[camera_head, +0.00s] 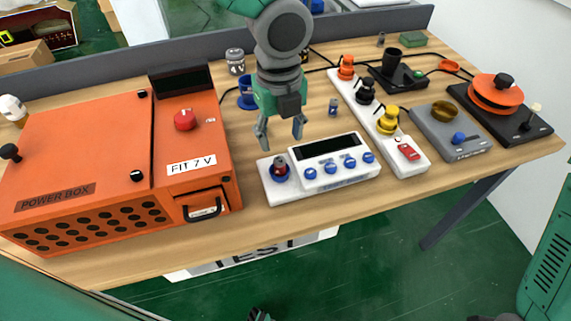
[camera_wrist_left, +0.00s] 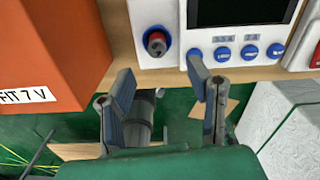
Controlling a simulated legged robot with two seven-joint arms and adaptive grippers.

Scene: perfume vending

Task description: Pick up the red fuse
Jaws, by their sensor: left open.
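The red fuse (camera_head: 279,165) is small and dark-bodied with red on it. It stands in a blue ring on the left end of the white tester (camera_head: 272,193), which has a dark display and several blue buttons. The fuse also shows in the left wrist view (camera_wrist_left: 156,42), at the top, left of the display. My left gripper (camera_head: 280,132) is open and empty, pointing down. In the head view its fingertips appear just above the fuse. In the wrist view the gripper (camera_wrist_left: 161,77) has its fingers spread below the fuse in the picture, apart from it. My right gripper is not seen.
An orange power box (camera_head: 90,150) labelled "FIT 7 V" stands close on the left. A white strip (camera_head: 413,165) with orange, black and yellow knobs lies right of the tester. A blue cup (camera_head: 246,99) and small blue part (camera_head: 333,107) stand behind. The table's front edge is bare.

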